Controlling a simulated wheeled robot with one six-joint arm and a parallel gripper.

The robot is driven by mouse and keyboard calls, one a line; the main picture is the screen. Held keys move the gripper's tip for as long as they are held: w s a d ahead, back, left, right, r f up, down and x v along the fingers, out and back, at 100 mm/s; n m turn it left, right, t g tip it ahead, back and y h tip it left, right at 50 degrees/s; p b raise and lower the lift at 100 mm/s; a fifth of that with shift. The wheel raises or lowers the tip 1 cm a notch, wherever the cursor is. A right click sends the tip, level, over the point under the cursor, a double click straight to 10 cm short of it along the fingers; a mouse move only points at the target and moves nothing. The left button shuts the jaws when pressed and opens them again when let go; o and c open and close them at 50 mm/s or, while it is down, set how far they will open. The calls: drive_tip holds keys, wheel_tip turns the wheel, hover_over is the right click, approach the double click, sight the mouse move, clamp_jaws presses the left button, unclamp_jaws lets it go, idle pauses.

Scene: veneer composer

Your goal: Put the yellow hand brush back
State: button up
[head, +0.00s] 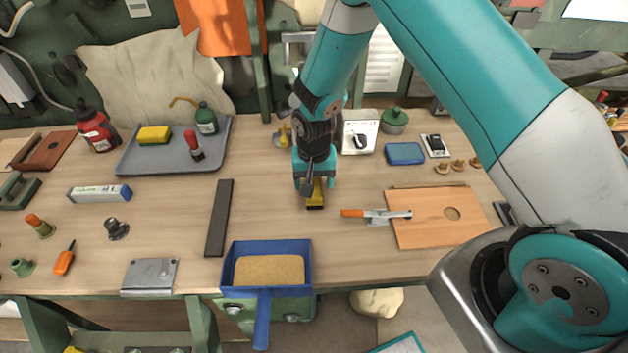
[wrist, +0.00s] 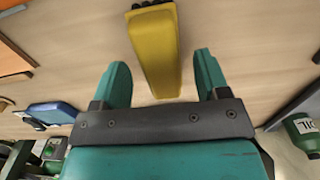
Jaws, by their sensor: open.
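The yellow hand brush (head: 317,194) lies on the wooden workbench (head: 345,265) near the middle, below my gripper (head: 312,182), which partly hides it. In the wrist view the brush (wrist: 153,50) shows as a tapered yellow body with a dark part at the top edge. Its near end lies between the lines of my two fingers. My gripper (wrist: 160,66) is open, with a visible gap on each side of the brush. I cannot tell how high the fingertips are above the bench.
A blue dustpan (head: 236,268) holding sawdust is at the front edge. A dark bar (head: 218,218) lies left of the brush; a toggle clamp (head: 376,215) and board (head: 425,235) lie right. Behind are a grey tray (head: 130,163), a blue box (head: 404,153) and a green bottle (head: 206,119).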

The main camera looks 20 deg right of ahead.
drive_tip(key=s+a+r+n+y, duration=0.1)
drive_tip(key=s+r, duration=0.2)
drive_tip(key=r, duration=0.7)
drive_tip(key=s+a+r+n, duration=0.1)
drive_tip(key=s+r+n, duration=0.1)
drive_tip(key=r, duration=0.8)
drive_tip(key=s+r+n+y, duration=0.1)
drive_tip(key=s+r+n, duration=0.1)
drive_tip(key=s, duration=0.4)
drive_tip(key=s+a+r+n+y, duration=0.1)
drive_tip(key=s+r+n, duration=0.2)
drive_tip(key=s+r, duration=0.2)
drive_tip(key=s+a+r+n+y+b, duration=0.1)
drive_tip(key=s+r, duration=0.3)
drive_tip(key=s, duration=0.4)
drive_tip(key=shift+s+a+n, duration=0.2)
drive_tip(key=shift+s+n, duration=0.1)
drive_tip(key=shift+n, duration=0.6)
